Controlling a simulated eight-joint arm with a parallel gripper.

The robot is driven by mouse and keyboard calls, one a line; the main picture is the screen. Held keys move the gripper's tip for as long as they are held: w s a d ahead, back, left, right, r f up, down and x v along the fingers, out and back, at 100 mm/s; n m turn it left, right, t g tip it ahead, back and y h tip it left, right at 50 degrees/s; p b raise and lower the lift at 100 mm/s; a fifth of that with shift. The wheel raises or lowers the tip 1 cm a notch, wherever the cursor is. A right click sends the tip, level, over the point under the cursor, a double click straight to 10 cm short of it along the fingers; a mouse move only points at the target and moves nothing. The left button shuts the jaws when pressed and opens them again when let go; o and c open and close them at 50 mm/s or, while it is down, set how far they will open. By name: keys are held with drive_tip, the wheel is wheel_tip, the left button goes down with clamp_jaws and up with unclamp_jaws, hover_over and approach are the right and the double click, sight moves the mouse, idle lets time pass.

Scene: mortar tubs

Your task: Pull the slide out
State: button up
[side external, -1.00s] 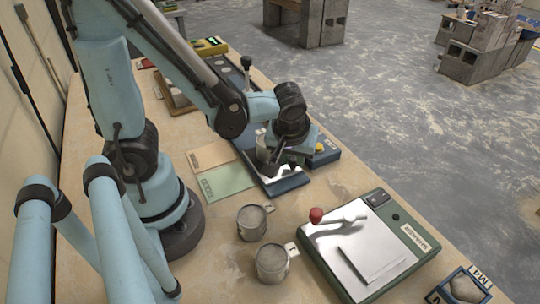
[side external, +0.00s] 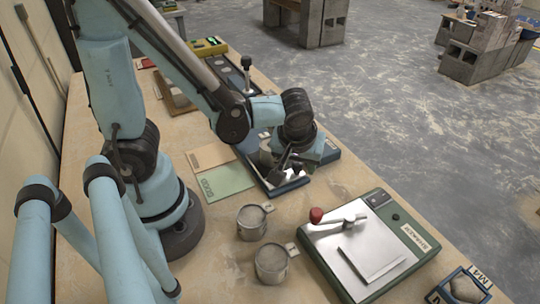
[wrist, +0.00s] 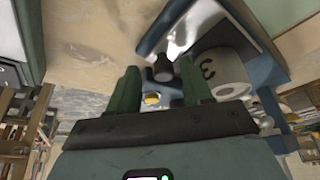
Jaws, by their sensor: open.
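The slide is a shiny metal plate in a blue frame (side external: 290,185), partly hidden under my gripper (side external: 280,168) in the side view. In the wrist view the bright slide (wrist: 180,38) runs between blue rails, with a dark round knob (wrist: 163,68) at its near end. My gripper (wrist: 160,70) is open, its green fingers pointing at the knob, which appears between the fingertips. I cannot tell whether they touch it. A grey tub marked 3 (wrist: 224,70) stands close beside the right finger.
Two grey tubs (side external: 252,222) (side external: 271,263) stand on the table in front. A green shaker (side external: 375,245) with a red-knobbed lever is at right. Green and tan sheets (side external: 225,180) lie left of the blue frame. The table's edge runs close behind it.

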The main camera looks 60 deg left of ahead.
drive_tip(key=shift+r, duration=0.1)
drive_tip(key=v, duration=1.2)
drive_tip(key=shift+a, duration=0.1)
idle(0.3)
drive_tip(key=w+a+m+t+h, duration=0.1)
drive_tip(key=m, duration=0.2)
drive_tip(key=a+m+t+h, duration=0.1)
drive_tip(key=a+m, duration=0.1)
drive_tip(key=m, duration=0.1)
drive_tip(key=w+a+m+t+h, duration=0.1)
drive_tip(key=a+m+t, duration=0.1)
drive_tip(key=m, duration=0.1)
drive_tip(key=shift+w+f, duration=0.35)
